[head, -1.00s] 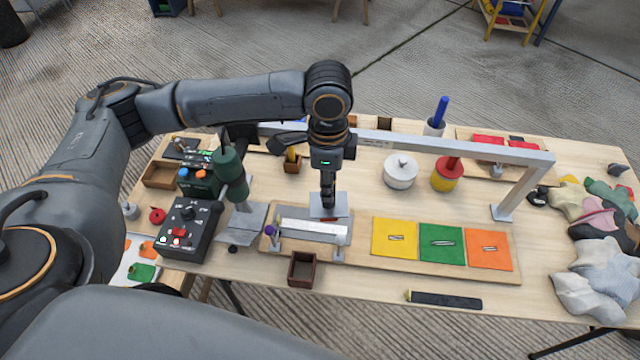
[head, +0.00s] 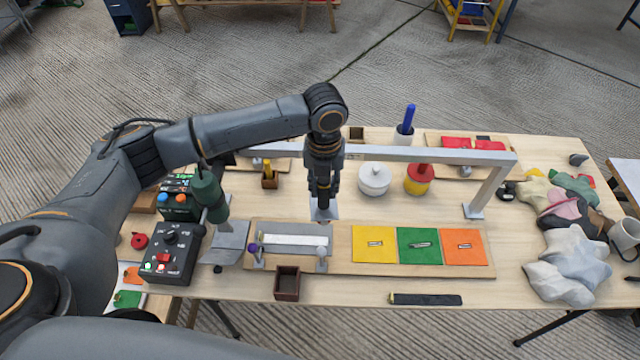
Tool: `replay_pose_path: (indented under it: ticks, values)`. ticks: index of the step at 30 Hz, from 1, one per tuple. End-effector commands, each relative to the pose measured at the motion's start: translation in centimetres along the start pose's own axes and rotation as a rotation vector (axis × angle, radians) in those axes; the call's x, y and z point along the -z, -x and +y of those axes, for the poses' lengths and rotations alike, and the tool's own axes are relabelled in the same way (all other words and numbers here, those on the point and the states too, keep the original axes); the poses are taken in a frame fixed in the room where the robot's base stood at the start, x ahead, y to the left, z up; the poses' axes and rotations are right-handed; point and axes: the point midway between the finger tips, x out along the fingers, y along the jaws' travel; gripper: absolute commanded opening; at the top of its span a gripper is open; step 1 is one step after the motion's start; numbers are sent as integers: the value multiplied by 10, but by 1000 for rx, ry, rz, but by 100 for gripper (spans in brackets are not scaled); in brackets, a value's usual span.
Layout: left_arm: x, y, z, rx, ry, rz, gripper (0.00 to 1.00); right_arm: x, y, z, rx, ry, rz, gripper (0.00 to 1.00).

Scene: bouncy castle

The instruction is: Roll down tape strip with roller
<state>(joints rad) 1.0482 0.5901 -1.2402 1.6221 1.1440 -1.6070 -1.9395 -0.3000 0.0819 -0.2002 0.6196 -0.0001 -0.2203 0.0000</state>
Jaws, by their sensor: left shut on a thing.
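A white tape strip (head: 293,240) lies on a grey plate (head: 298,230) at the left part of a wooden board (head: 345,262). A purple-topped post (head: 252,249) stands at its left end and a pale-topped post (head: 321,254) near its right end. My left gripper (head: 323,198) points down behind the strip's right end, apart from it, in front of the metal frame. Its fingers are shut on a small dark thing, mostly hidden; I cannot tell whether it is the roller. My right gripper is not in view.
A metal frame (head: 430,155) spans the table behind the board. Yellow, green and orange panels (head: 374,245) lie on the board to the right. A small brown box (head: 287,283) stands in front. A control box (head: 168,255) is left; grey-white lumps (head: 565,270) are right.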

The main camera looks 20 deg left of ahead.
Motion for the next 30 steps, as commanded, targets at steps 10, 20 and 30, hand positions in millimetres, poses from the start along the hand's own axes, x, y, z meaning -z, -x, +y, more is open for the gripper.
replay_pose_path:
  ticks: [10,20,30]
  values:
    - [-3,-10,-2,-2,-132,1,0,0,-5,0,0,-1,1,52]
    - [-3,-44,-2,-2,-131,0,0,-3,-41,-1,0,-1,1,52]
    - [-3,-52,-2,-2,-130,0,0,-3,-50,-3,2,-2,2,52]
